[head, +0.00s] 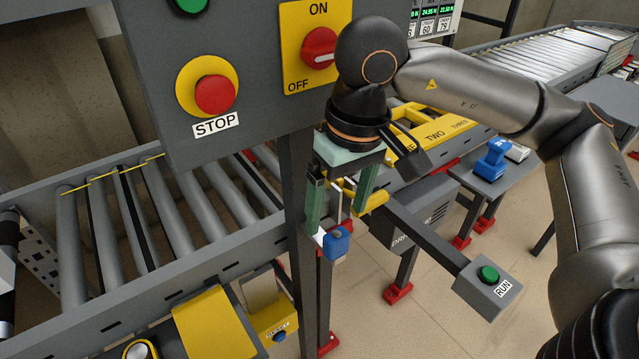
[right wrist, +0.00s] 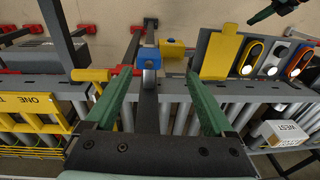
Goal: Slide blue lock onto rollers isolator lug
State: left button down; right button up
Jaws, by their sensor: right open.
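My right gripper (head: 340,218) is open, with its two green fingers pointing down beside the panel's post. The wrist view shows the same open gripper (right wrist: 165,103) with nothing clasped between the fingertips. A blue lock (head: 337,243) is just below the fingertips by the post, and appears apart from them. It also shows in the right wrist view (right wrist: 148,57), beyond the fingers, with a light grey piece next to it. I cannot tell whether it is on a lug. A green finger of my left gripper (right wrist: 260,16) shows at the wrist view's top right.
The grey panel carries a red STOP button (head: 214,94) and a yellow ON/OFF isolator (head: 318,48). A yellow box (head: 275,318) sits low by the post. A RUN button box (head: 488,285) juts out right. Another blue item (head: 492,160) stands on a grey shelf. Roller conveyors surround the post.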

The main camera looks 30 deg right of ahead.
aim_at(335, 246)
jog(key=shift+w+d+r+h, duration=0.25)
jog(key=shift+w+d+h, duration=0.05)
jog(key=shift+d, duration=0.3)
jog(key=shift+w+d, duration=0.1)
jog(key=f, duration=0.4)
jog(key=w+f, duration=0.1)
jog(key=f, duration=0.7)
jog(key=shift+w+f, duration=0.1)
jog(key=shift+w, duration=0.1)
grip_shut()
dwell(0.3)
